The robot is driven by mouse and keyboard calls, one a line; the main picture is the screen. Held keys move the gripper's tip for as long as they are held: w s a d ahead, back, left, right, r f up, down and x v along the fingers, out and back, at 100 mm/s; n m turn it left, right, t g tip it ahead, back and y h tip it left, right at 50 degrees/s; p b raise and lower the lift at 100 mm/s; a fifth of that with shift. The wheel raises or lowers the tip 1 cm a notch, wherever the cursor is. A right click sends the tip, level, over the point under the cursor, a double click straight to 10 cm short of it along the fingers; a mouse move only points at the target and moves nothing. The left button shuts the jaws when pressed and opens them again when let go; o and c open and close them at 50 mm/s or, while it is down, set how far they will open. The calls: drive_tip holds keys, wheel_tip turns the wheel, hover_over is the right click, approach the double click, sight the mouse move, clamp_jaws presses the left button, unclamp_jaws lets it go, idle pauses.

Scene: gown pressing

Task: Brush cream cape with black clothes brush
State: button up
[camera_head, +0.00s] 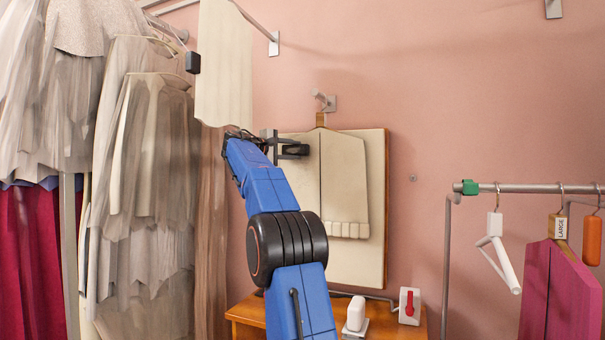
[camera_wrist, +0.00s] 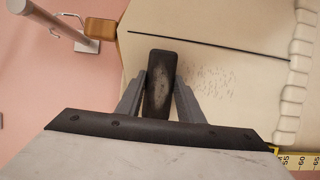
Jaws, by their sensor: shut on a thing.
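The cream cape (camera_head: 345,180) hangs in front of a pale padded board (camera_head: 375,255) on the pink wall, with a dark vertical line down it and a scalloped hem. In the wrist view the cape (camera_wrist: 235,95) fills the right side, and a patch of small grey specks (camera_wrist: 212,80) lies on it beside the brush. My gripper (camera_head: 283,147) is at the cape's upper left, shut on the black clothes brush (camera_wrist: 160,75). The brush also shows in the head view (camera_head: 296,150). Its bristles are hidden; I cannot tell whether it touches the cape.
A wall hook (camera_head: 322,98) holds the cape's wooden hanger top (camera_wrist: 101,28). Pale gowns (camera_head: 150,190) crowd the left. A rail (camera_head: 520,188) with hangers and a magenta garment (camera_head: 560,295) stands right. A wooden table (camera_head: 390,328) with small white items is below.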

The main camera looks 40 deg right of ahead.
drive_tip(key=shift+f, duration=2.25)
drive_tip(key=shift+f, duration=2.25)
drive_tip(key=shift+f, duration=2.25)
drive_tip(key=shift+f, duration=0.1)
drive_tip(key=shift+f, duration=1.35)
